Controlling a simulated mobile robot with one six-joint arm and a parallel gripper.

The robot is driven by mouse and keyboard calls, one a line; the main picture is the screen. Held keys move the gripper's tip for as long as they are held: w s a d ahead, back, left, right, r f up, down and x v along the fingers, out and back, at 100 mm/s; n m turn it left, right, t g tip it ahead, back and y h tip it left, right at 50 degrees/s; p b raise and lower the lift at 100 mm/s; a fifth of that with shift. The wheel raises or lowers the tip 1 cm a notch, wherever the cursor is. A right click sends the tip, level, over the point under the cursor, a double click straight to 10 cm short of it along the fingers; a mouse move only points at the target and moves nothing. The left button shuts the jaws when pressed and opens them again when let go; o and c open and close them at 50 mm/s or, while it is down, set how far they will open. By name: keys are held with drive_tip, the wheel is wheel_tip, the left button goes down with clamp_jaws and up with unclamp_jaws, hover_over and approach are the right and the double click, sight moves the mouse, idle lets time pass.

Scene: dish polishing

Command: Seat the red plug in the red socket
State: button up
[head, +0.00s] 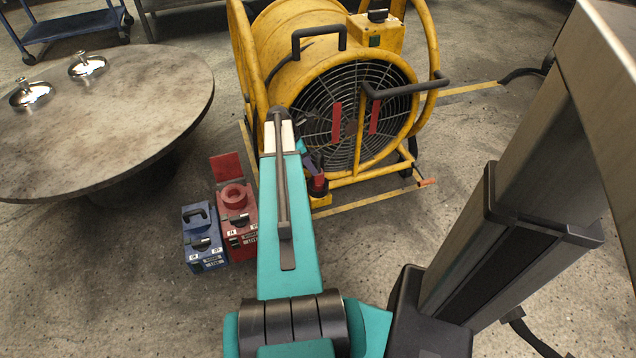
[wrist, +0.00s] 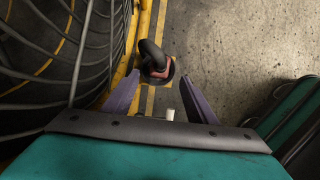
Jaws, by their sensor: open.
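The red plug (head: 319,182) stands at the yellow fan's lower frame, just below my gripper (head: 312,162) in the head view. In the wrist view the plug shows as a dark curved handle with a red part (wrist: 161,70). It sits ahead of and between the purple fingertips of my gripper (wrist: 159,79). The fingers are spread wide, with visible gaps to the plug. A red box (head: 238,240) with a raised red flap stands on the floor left of my arm. A round red ring (head: 234,196) on its top looks like the red socket.
A blue box (head: 204,250) stands left of the red one. The yellow fan (head: 300,85), with a wire grille and tube frame, is close beside my gripper. A round table (head: 120,110) with two shiny metal pieces is at left. Open concrete floor lies at right.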

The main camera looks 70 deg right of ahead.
sight(318, 179)
drive_tip(key=shift+b+x, duration=0.3)
drive_tip(key=shift+x, duration=1.4)
drive_tip(key=shift+b+x, duration=1.15)
drive_tip(key=shift+x, duration=1.45)
drive_tip(key=shift+s+r, duration=0.1)
drive_tip(key=shift+s, duration=0.05)
drive_tip(key=c, duration=1.3)
